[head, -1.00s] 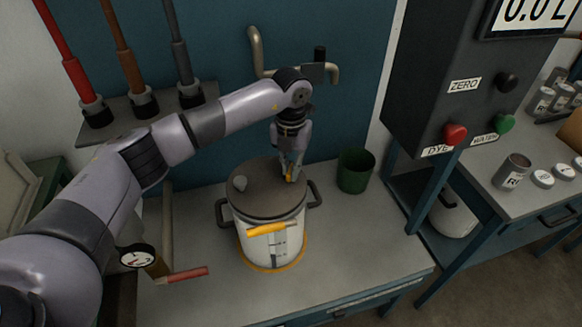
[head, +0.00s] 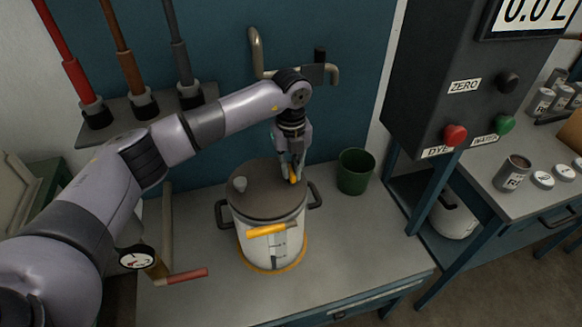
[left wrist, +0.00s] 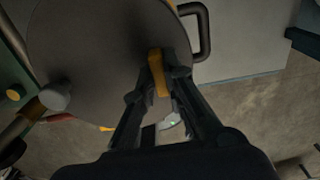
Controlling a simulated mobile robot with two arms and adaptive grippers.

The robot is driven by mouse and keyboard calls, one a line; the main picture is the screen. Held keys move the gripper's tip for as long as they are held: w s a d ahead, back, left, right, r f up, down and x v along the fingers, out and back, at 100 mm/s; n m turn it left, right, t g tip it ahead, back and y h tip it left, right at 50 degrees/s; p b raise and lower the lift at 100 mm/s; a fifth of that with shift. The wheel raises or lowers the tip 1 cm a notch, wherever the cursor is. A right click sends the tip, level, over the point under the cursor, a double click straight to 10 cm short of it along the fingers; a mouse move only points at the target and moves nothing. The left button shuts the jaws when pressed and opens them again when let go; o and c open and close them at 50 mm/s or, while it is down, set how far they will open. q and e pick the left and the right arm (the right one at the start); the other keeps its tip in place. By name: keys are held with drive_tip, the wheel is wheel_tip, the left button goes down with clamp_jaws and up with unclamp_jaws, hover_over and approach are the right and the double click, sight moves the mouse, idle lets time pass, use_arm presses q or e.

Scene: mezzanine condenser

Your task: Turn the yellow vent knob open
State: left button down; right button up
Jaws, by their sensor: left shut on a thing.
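The yellow vent knob (head: 293,175) stands on the right part of the dark lid (head: 262,200) of a white pot (head: 256,243). My left gripper (head: 291,176) points down from above and is shut on the knob. In the left wrist view the yellow knob (left wrist: 158,72) sits between the two fingertips (left wrist: 157,87), which hold it from both sides. The fingers hide part of the knob in the head view. My right gripper is not in view.
The pot has side handles (head: 316,195) and a yellow bar (head: 272,230) on its front. A green cup (head: 355,171) stands right of it. A gauge (head: 136,256) and red-handled lever (head: 187,275) are at the left. The bench (head: 360,255) is clear at front right.

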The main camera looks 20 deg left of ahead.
sight(291, 170)
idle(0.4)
use_arm(q)
drive_tip(key=c, duration=1.6)
unclamp_jaws()
drive_tip(key=shift+c, duration=0.2)
wheel_tip(291, 170, up, 12)
